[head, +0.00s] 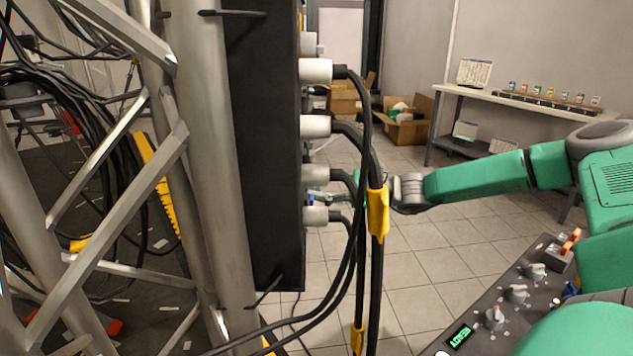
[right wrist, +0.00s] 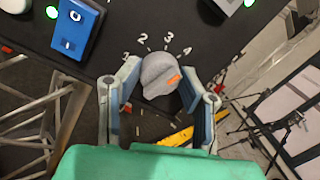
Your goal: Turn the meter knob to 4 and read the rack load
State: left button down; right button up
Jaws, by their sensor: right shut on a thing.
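In the right wrist view the grey meter knob (right wrist: 158,72) sits on a dark panel with numerals 1 to 4 around its upper side. Its orange mark is on the right side, just below the 4; I cannot tell whether it lines up exactly. My right gripper (right wrist: 160,92) is shut on the knob, a finger on either side. In the head view my right arm comes in from the right, and its gripper (head: 318,197) is partly hidden behind cables near the black rack (head: 268,150). My left gripper is not in view. No load reading is legible.
Thick black cables (head: 366,130) hang from grey connectors (head: 316,71) on the rack. A metal truss (head: 215,150) stands left. A panel with knobs and a small green display (head: 461,336) is lower right. A blue switch (right wrist: 82,30) is close to the meter knob.

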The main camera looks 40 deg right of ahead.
jog(key=shift+s+d+f+m, duration=0.1)
jog(key=shift+f+m, duration=0.3)
jog(key=shift+m, duration=0.1)
jog(key=o, duration=1)
jog(key=shift+o, duration=0.6)
jog(key=shift+d, duration=0.15)
jog(key=shift+d+r, duration=0.1)
jog(key=shift+r, duration=0.05)
jog(key=v, duration=1.1)
jog(key=shift+s+d, duration=0.2)
jog(key=shift+d, duration=0.15)
